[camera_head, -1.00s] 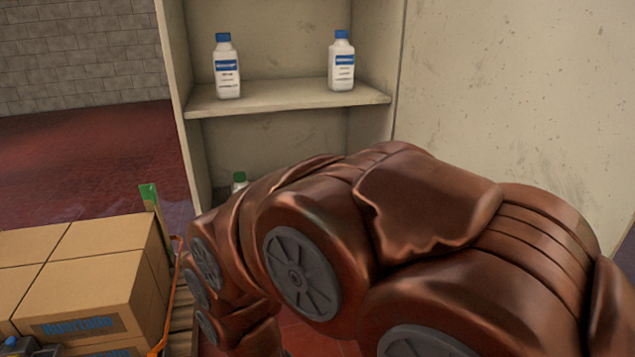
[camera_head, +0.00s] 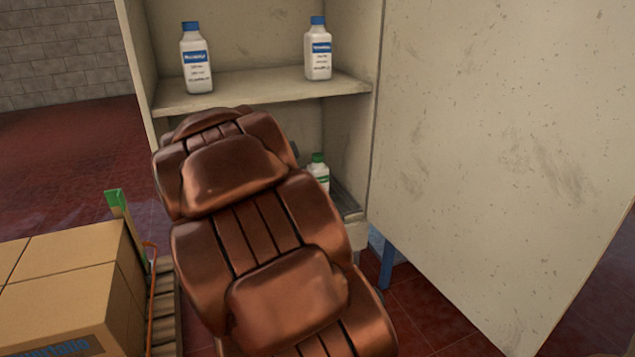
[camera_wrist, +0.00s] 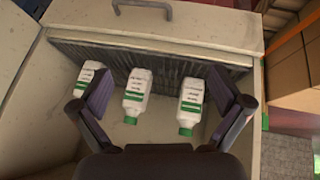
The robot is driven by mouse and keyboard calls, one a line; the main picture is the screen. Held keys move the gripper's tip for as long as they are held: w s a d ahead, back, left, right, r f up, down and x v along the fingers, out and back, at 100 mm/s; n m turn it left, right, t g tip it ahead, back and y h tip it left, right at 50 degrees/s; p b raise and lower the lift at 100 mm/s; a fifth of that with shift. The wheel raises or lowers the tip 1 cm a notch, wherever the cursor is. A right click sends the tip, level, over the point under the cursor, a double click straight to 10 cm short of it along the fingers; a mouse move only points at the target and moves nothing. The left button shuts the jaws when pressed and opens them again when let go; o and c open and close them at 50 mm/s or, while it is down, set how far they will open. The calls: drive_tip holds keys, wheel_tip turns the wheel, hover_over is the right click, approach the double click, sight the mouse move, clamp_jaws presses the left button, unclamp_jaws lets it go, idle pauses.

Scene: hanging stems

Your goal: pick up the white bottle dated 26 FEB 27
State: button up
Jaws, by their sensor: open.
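Three white bottles with green caps and green bands stand on a shelf in the wrist view: a left one (camera_wrist: 88,75), a middle one (camera_wrist: 137,92) and a right one (camera_wrist: 191,98). They appear upside down. Their print is too small to read a date. My gripper (camera_wrist: 160,98) is open and empty, its fingers spread on either side of the middle and right bottles; the left finger overlaps the left bottle. In the head view, one green-capped bottle (camera_head: 319,172) shows on the lower shelf. My arm hides the others and my gripper there.
Two white bottles with blue caps, a left one (camera_head: 196,62) and a right one (camera_head: 318,52), stand on the upper shelf (camera_head: 260,88). Cardboard boxes (camera_head: 70,285) stand at left.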

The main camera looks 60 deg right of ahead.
drive_tip(key=w+d+m+t+h, duration=0.1)
drive_tip(key=w+d+t+h, duration=0.15)
drive_tip(key=d, duration=0.85)
drive_tip(key=w+d+t+h, duration=0.2)
drive_tip(key=w+d, duration=0.1)
drive_tip(key=d, duration=0.8)
drive_tip(key=t, duration=0.6)
approach(318, 166)
drive_tip(key=w+d, duration=0.1)
drive_tip(key=w+f, duration=0.1)
drive_tip(key=w+d+f, duration=0.1)
drive_tip(key=shift+w+d+f, duration=0.2)
drive_tip(key=shift+w+d, duration=0.1)
drive_tip(key=shift+w, duration=0.1)
drive_tip(key=shift+s+d+t, duration=0.4)
drive_tip(key=shift+t, duration=0.05)
drive_tip(key=shift+b+x, duration=1.7)
drive_tip(key=shift+x, duration=2.15)
drive_tip(key=shift+a+r, duration=0.1)
drive_tip(key=shift+r, duration=0.05)
drive_tip(key=shift+c, duration=0.2)
drive_tip(key=c, duration=1.9)
